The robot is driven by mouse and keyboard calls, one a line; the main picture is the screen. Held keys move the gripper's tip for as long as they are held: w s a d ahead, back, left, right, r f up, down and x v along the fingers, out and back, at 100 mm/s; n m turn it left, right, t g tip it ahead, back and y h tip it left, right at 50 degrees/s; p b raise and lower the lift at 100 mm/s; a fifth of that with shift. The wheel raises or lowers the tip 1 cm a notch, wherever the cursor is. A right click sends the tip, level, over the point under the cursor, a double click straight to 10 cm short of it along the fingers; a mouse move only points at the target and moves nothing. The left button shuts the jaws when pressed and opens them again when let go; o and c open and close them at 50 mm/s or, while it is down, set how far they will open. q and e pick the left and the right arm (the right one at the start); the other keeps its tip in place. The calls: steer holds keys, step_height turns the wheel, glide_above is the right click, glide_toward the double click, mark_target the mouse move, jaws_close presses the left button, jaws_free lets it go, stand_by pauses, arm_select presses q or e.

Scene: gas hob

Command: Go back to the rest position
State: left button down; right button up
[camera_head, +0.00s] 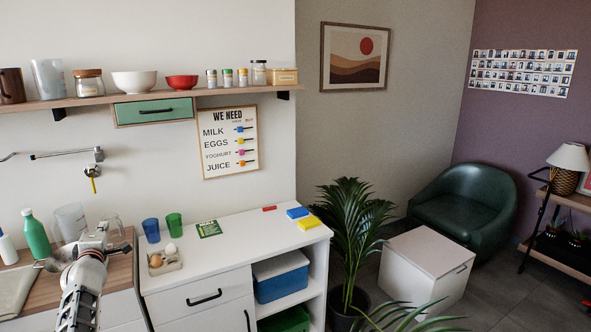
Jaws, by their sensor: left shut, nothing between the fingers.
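My left arm comes in from the bottom left. My left gripper (98,234) is over the wooden worktop (122,262), near its right end. It is shut and empty. A dark round metal piece (55,262) shows just left of my arm; I cannot tell what it is. My right gripper is out of view. The gas hob cannot be made out in this view.
A green bottle (36,236) and a clear jug (70,221) stand near my left gripper. Blue (151,230) and green (174,226) cups and an egg tray (164,262) stand on the white counter (228,243). A shelf (75,104) runs above. A plant (350,235) stands right.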

arm_select(q)
steer(key=s+d+f+m+g+h, duration=0.1)
steer(key=s+d+f+m+h, duration=0.2)
steer(key=s+d+f+m, duration=0.8)
steer(key=s+d+f+m+g+h, duration=0.1)
steer(key=s+d+f+m+h, duration=0.3)
steer(key=s+d+f, duration=0.8)
steer(key=s+d+f+m+g+h, duration=0.1)
steer(key=s+d+f+m, duration=0.4)
steer(key=s+d, duration=0.3)
steer(key=s+d+f+m+g+h, duration=0.1)
steer(key=s+d+f+m+g, duration=0.1)
steer(key=s+d+f+m, duration=0.3)
steer(key=s+d+f, duration=0.1)
steer(key=s+d, duration=0.3)
steer(key=s, duration=0.7)
steer(key=shift+s+d+h, duration=0.15)
steer(key=shift+d+h, duration=0.1)
steer(key=shift+h, duration=0.15)
